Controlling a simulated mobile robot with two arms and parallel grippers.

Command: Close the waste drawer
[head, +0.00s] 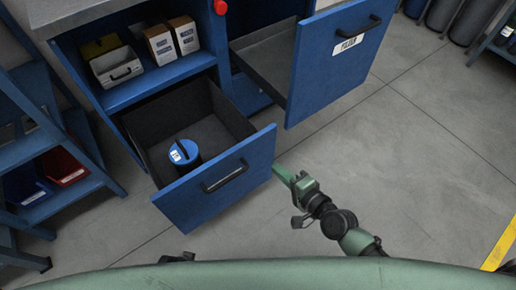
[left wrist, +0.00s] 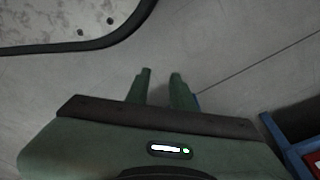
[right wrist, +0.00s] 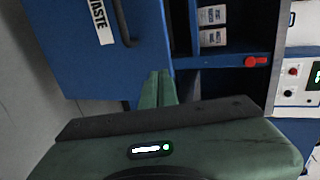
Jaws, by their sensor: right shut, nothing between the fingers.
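The waste drawer (head: 190,205) is the low blue drawer and stands pulled out, with a black handle (head: 225,176) on its front. Its WASTE label (right wrist: 99,22) shows in the right wrist view. A blue-lidded canister (head: 184,152) stands inside it. My right gripper (head: 280,170) is shut and empty, close to the right edge of the drawer front; I cannot tell whether it touches. Its closed fingers (right wrist: 158,80) show in the right wrist view. My left gripper (left wrist: 160,73) is open and empty over the grey floor, away from the drawer.
A second blue drawer (head: 340,65) stands open at the upper right. A shelf (head: 155,88) above the waste drawer holds small boxes (head: 172,38). A blue rack (head: 50,205) with bins is at the left. The floor (head: 420,130) at the right is clear.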

